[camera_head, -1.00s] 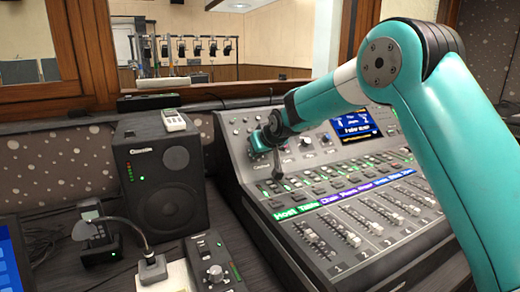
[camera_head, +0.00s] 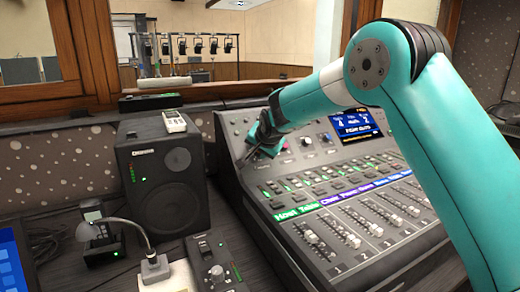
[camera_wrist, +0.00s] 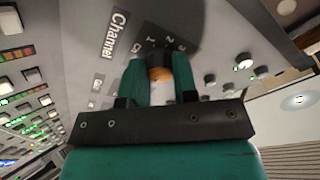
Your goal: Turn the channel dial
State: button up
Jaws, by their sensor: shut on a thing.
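In the wrist view, the channel dial (camera_wrist: 158,62) shows a dark top and an orange part between the two teal fingers of my gripper (camera_wrist: 160,78). The gripper is shut on the dial. The word "Channel" and the numerals 1, 2 and 3 are printed on the grey panel beside it. In the head view, my gripper (camera_head: 258,145) is at the upper left of the mixing console (camera_head: 235,160), and it hides the dial there. The dial's pointer is too small to read.
The console's lit screen (camera_head: 356,124) stands right of my gripper, with several buttons and faders below. A black speaker (camera_head: 163,180) with a white handset (camera_head: 174,121) on top stands to the left.

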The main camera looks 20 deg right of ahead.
jog(key=shift+m, duration=1.1)
jog(key=o, duration=0.9)
jog(key=v, duration=1.7)
jog(key=shift+a+r+b, duration=0.15)
jog(key=shift+r+b, duration=0.05)
jog(key=shift+b, duration=0.1)
jog(key=shift+s, duration=0.1)
